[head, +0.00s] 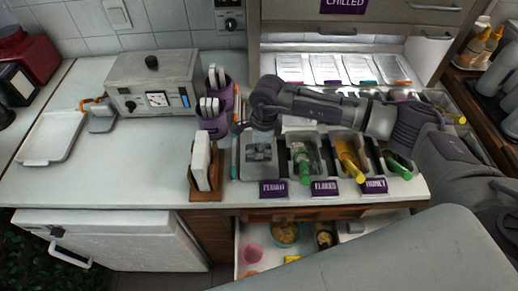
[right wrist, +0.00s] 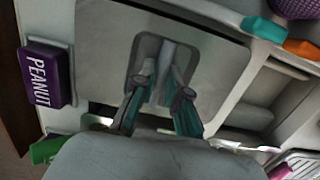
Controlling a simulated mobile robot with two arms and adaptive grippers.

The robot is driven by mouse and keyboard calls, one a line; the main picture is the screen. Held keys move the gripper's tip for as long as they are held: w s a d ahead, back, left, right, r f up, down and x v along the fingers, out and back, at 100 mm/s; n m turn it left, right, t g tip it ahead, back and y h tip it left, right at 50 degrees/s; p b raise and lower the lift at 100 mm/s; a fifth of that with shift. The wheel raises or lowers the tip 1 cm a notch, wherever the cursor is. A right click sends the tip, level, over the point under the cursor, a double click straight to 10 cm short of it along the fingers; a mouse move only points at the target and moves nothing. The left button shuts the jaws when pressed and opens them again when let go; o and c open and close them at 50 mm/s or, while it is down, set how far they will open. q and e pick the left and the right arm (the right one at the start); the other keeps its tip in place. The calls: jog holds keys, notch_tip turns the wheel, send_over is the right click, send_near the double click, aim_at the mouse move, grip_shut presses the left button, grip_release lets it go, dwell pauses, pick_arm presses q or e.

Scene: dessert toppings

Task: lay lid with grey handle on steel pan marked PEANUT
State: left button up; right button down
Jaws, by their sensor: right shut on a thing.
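The steel lid (head: 246,172) lies flat over the place of the pan behind the purple PEANUT label (head: 272,188). It also fills the middle of the right wrist view (right wrist: 105,50), with the PEANUT label (right wrist: 40,79) beside it. My right gripper (head: 260,138) comes down from above onto the lid. In the right wrist view its teal-tipped fingers (right wrist: 163,88) are shut on the upright grey handle (right wrist: 166,58). The lid hides the pan below it, and I cannot tell whether the lid fully touches the rim. My left gripper is out of view.
Open pans with a green-handled (head: 305,172) and a yellow-handled utensil (head: 350,165) stand right of the lid. A wooden holder with white cards (head: 201,165) and purple cups (head: 213,120) stand at the left. An open drawer (head: 300,215) lies below the counter edge.

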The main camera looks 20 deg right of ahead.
jog(key=c, duration=1.1)
grip_release()
jog(key=c, duration=0.4)
jog(key=shift+r, duration=0.15)
jog(key=shift+r+p, duration=2.15)
jog(key=shift+r, duration=1.75)
jog(key=shift+f, duration=0.1)
